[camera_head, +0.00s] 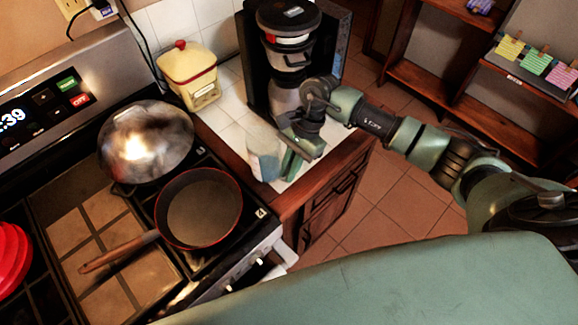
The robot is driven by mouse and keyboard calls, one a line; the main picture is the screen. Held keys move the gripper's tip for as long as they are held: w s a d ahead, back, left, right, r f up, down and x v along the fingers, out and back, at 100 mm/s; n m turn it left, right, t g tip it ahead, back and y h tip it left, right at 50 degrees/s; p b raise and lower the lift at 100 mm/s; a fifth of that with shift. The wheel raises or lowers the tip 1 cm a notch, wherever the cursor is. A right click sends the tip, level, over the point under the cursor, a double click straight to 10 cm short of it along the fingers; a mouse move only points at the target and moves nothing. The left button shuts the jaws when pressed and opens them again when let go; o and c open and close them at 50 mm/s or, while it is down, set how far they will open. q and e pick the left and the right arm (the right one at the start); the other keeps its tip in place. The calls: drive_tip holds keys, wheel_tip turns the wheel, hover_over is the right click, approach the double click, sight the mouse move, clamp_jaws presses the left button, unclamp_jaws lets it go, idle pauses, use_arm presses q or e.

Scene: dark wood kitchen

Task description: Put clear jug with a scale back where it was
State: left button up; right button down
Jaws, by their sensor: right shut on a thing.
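My right gripper (289,160) reaches in from the right over the corner of the white tiled counter (218,113). It is shut on a pale, see-through object that looks like the clear jug (264,152). The jug is at the counter's front part, left of the gripper. Its scale cannot be made out, and the gripper hides part of its right side. I cannot tell whether its base touches the counter. My left gripper is not in view.
A black and steel coffee maker (287,38) stands just behind the gripper. A yellow canister (188,76) with a red knob is at the back left. The stove at left holds a wok-like metal pan (147,140) and a frying pan (204,208). Floor shows right of the counter.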

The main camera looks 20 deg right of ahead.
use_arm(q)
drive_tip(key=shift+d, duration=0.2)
use_arm(e)
drive_tip(key=shift+f, duration=0.15)
drive_tip(key=c, duration=1.5)
unclamp_jaws()
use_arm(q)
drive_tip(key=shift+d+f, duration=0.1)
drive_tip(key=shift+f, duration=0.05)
use_arm(e)
drive_tip(key=shift+r, duration=0.25)
use_arm(q)
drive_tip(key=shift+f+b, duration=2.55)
drive_tip(key=shift+b, duration=0.2)
use_arm(e)
drive_tip(key=v, duration=1.1)
drive_tip(key=shift+d+r, duration=0.3)
drive_tip(key=shift+r, duration=0.05)
